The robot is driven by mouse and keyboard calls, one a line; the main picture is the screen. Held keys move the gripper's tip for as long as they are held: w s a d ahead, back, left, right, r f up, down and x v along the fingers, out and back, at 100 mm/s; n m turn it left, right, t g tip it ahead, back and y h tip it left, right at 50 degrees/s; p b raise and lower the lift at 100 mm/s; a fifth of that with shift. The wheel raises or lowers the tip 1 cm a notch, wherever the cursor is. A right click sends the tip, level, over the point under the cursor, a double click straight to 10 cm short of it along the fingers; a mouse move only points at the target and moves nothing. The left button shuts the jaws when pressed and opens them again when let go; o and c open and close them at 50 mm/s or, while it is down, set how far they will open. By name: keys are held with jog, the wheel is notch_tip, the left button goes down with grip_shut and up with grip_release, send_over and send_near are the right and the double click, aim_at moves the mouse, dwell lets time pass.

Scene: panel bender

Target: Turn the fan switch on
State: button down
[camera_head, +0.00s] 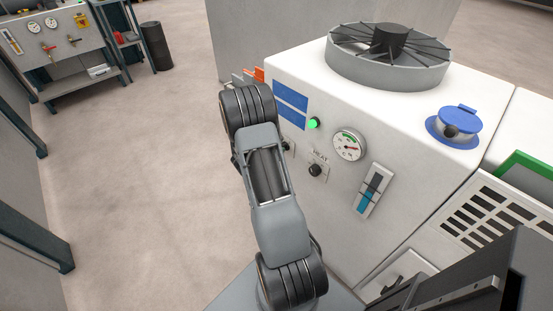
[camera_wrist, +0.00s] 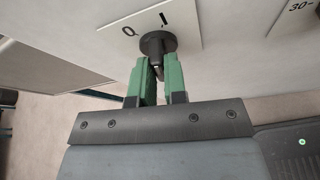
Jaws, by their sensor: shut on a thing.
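The black rotary switch knob (camera_wrist: 157,43) sits on a white plate marked "O" and "I" in the wrist view. My gripper (camera_wrist: 159,68) has its green fingers closed around the lower part of the knob, pointing at the panel. I cannot clearly tell which mark the knob points to. In the head view my arm hides the gripper and most of that switch; only a plate edge (camera_head: 289,147) shows beside the arm. The round grey fan (camera_head: 385,72) with a dark hub sits on top of the white cabinet (camera_head: 300,80).
Right of the switch on the cabinet front are a HEAT knob (camera_head: 315,170), a round gauge (camera_head: 348,145) and a blue level indicator (camera_head: 373,190). A green lamp (camera_head: 313,123) glows above. A blue cap (camera_head: 456,123) is on top. Floor to the left is open.

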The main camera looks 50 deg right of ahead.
jog(key=m+t+b, duration=0.1)
jog(key=m+b, duration=0.1)
jog(key=b, duration=0.4)
jog(key=shift+s+d+t, duration=0.1)
jog(key=shift+s+t, duration=0.05)
jog(key=shift+t, duration=0.15)
jog(key=shift+r+m+b, duration=0.1)
jog(key=shift+m+b, duration=0.2)
jog(key=shift+b, duration=0.05)
jog(key=c, duration=1.2)
grip_release()
jog(key=shift+o, duration=0.2)
jog(key=p+v, duration=0.1)
jog(key=v, duration=1.2)
jog(key=shift+a+f, duration=0.2)
jog(key=shift+a, duration=0.3)
